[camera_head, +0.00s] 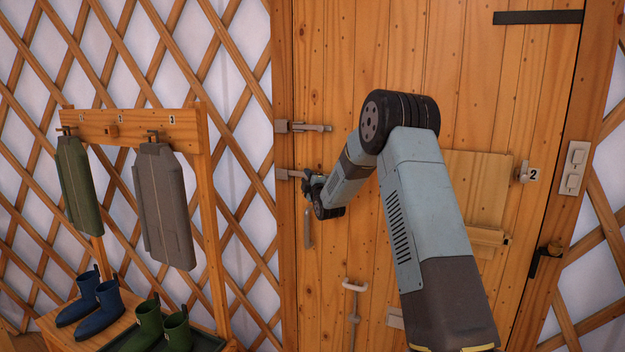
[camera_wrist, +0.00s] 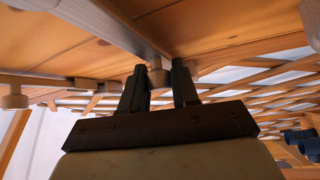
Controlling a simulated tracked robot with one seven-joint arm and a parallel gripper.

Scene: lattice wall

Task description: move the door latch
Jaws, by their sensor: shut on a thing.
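The wooden plank door (camera_head: 330,60) fills the middle of the head view. At its left edge, a grey latch bar (camera_head: 287,174) reaches from the frame to my gripper (camera_head: 308,184), which partly hides it. In the wrist view, the two dark fingers of my gripper (camera_wrist: 160,85) are closed around a small round brownish knob (camera_wrist: 157,77) near the door. The knob looks like part of the lower latch; its join is hidden. A similar grey upper latch (camera_head: 303,127) lies horizontally across the door edge above.
A grey vertical handle (camera_head: 307,230) hangs just below my gripper. A bolt with a pale handle (camera_head: 353,286) is lower on the door. A small latch marked 2 (camera_head: 523,174) and a black handle (camera_head: 545,258) are at right. A rack (camera_head: 135,133) with hanging vests and boots stands at left.

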